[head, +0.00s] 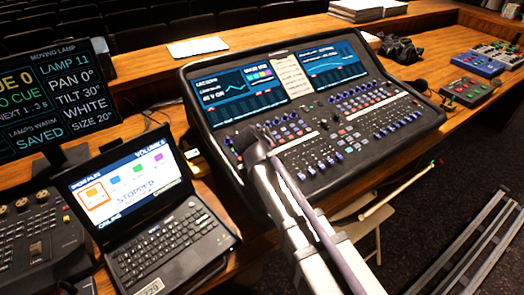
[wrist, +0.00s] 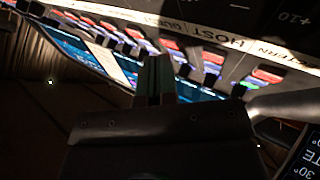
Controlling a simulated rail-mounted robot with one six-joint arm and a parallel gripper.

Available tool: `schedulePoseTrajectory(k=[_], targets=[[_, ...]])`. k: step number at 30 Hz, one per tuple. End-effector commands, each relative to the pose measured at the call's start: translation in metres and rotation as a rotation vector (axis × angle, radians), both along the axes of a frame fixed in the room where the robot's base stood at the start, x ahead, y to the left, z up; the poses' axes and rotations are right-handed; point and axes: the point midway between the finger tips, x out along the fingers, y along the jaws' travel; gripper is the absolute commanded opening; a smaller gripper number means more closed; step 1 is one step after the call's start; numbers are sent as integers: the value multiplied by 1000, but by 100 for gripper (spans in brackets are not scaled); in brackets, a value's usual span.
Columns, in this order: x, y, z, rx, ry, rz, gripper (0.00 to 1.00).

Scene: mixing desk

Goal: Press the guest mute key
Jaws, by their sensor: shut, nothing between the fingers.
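The mixing desk (head: 225,150) stands on the wooden counter in the head view, with rows of small keys and knobs. In the wrist view a pale label strip (wrist: 262,49) carries names including HOST and GUEST. A red key (wrist: 170,44) lies beside the GUEST lettering; its own marking is too small to read, so I cannot confirm it as the guest mute key. My gripper (head: 256,150) is over the left part of the desk's controls, hiding some of them. In the wrist view my gripper (wrist: 156,75) is shut and empty, its tips pointing toward the key rows; contact cannot be told.
A laptop (head: 160,240) sits left of the desk, with a dark monitor (head: 50,95) behind it. Papers (head: 198,46) lie behind the desk, headphones (head: 400,48) to its right. Small control boxes (head: 467,92) stand farther right. Dark floor lies in front.

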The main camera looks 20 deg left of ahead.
Motion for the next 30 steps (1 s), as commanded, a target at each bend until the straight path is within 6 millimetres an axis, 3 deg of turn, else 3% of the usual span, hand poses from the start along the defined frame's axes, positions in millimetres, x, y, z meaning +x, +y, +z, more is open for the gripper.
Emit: schedulePoseTrajectory(k=[21, 30], targets=[[0, 0, -5, 0, 0, 0, 0], [0, 0, 6, 0, 0, 0, 0]])
